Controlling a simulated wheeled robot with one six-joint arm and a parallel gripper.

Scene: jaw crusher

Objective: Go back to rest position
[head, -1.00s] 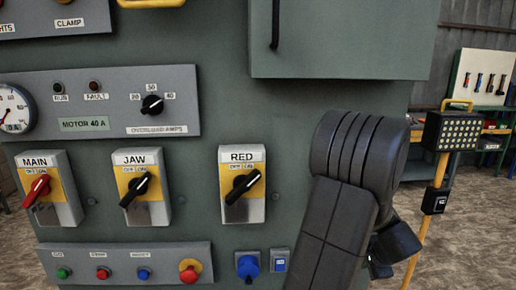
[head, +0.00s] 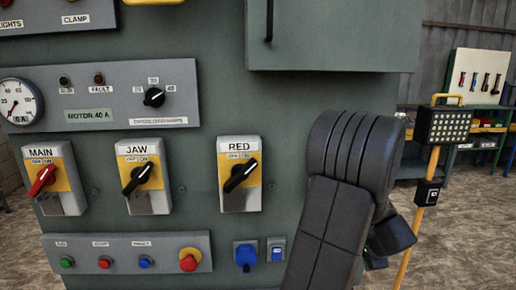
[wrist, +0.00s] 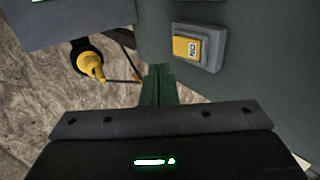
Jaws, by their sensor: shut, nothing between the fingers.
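My arm stands folded in front of the right part of the green control cabinet (head: 215,55) in the head view, its upper joint raised and its end hidden behind the links. In the wrist view my gripper (wrist: 158,72) shows as two narrow greenish fingers pressed together beyond the dark palm bar, with nothing between them. The fingers point toward the floor beside a green cabinet face and appear to touch nothing.
The cabinet carries the MAIN switch (head: 55,180), JAW switch (head: 141,180) and RED switch (head: 240,175). A lamp on a yellow stand (head: 445,125) is close right of my arm. In the wrist view, a yellow-plated box (wrist: 198,47) and yellow-capped fitting (wrist: 90,64) lie ahead.

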